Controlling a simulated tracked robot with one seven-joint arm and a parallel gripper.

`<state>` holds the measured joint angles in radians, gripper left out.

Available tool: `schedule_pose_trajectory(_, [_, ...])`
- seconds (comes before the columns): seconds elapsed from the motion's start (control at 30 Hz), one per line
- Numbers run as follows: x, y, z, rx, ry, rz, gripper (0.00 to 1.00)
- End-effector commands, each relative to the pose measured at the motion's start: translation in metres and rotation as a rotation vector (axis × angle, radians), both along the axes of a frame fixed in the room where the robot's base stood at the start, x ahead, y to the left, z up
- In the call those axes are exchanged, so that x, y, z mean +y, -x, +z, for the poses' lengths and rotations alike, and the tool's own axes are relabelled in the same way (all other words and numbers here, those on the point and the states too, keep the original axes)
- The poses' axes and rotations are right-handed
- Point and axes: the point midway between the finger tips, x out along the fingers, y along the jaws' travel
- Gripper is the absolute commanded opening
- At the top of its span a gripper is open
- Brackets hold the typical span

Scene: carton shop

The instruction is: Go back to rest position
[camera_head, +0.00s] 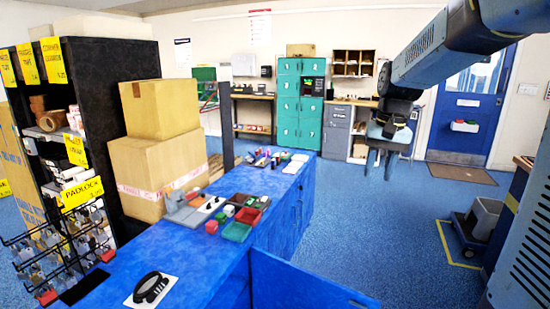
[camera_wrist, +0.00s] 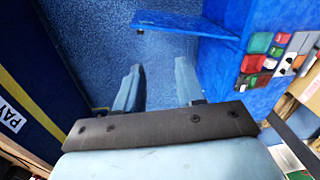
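My gripper (camera_head: 381,163) hangs from my raised arm at the upper right of the head view, over open blue floor and to the right of the blue counter (camera_head: 215,263). In the wrist view its two pale blue fingers (camera_wrist: 157,88) stand apart with only floor between them. The gripper is open and empty. Nothing touches it in either view.
Stacked cartons (camera_head: 160,150) and small trays (camera_head: 236,231) stand on the counter. An open blue counter flap (camera_head: 300,285) juts out toward the right. A wheeled dolly with a grey bin (camera_head: 484,218) stands at the right. Blue floor (camera_head: 375,235) is clear between them.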

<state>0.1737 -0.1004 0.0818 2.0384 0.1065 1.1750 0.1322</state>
Motion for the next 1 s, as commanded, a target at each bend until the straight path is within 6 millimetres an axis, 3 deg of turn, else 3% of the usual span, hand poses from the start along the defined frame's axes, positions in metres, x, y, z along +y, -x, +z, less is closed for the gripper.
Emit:
schedule_pose_trajectory(0.33, [0.013, 0.080, 0.019, -0.174, 0.069, 0.090, 0.38])
schedule_pose_trajectory(0.7, [0.018, 0.157, 0.013, -0.356, 0.126, 0.181, 0.38])
schedule_pose_trajectory(1.0, [0.018, 0.192, 0.002, -0.452, 0.152, 0.230, 0.38])
